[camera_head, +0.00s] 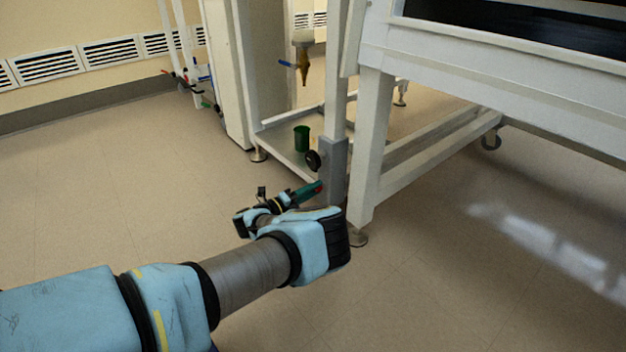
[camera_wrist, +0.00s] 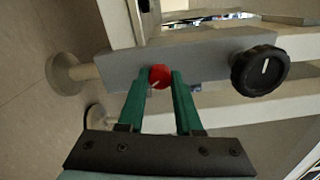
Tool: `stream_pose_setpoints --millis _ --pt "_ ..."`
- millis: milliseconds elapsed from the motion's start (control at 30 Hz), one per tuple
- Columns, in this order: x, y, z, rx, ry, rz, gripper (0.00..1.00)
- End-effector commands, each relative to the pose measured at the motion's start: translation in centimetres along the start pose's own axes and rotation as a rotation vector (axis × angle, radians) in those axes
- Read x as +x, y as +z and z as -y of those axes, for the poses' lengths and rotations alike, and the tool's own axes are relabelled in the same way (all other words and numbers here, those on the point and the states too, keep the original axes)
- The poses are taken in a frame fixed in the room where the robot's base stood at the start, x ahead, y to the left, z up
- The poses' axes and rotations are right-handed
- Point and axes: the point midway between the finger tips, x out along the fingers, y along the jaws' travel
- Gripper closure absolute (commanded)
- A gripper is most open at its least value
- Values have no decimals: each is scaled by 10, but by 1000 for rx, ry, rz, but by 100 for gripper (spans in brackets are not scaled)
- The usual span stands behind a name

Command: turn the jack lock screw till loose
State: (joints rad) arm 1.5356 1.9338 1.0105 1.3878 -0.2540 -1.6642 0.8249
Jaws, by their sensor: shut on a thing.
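The grey jack block (camera_head: 332,165) is on the lower part of a white frame leg. It also shows in the wrist view (camera_wrist: 205,57), lying sideways. A small red screw knob (camera_wrist: 160,76) with a pale line on it sits on the block's face. My gripper (camera_wrist: 161,79) has its two green fingers shut on this red knob, one on each side. In the head view my gripper (camera_head: 313,188) reaches the block from the left, low down. The larger black knob (camera_wrist: 260,71) with a white mark is on the same block, apart from my fingers. It shows above my gripper in the head view (camera_head: 313,160).
A white glovebox frame (camera_head: 368,150) stands right of my arm, with foot pads and low rails. A dark green cup (camera_head: 301,138) stands on a low shelf behind the jack. The floor (camera_head: 90,200) to the left is clear.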

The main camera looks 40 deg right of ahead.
Motion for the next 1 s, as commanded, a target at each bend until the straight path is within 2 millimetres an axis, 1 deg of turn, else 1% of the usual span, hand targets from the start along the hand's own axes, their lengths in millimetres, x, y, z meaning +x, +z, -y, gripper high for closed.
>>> stream_pose_setpoints --millis 33,1000 --pt "-2 4 8 -47 -3 5 100" --pt "-2 4 1 -968 -4 7 100"
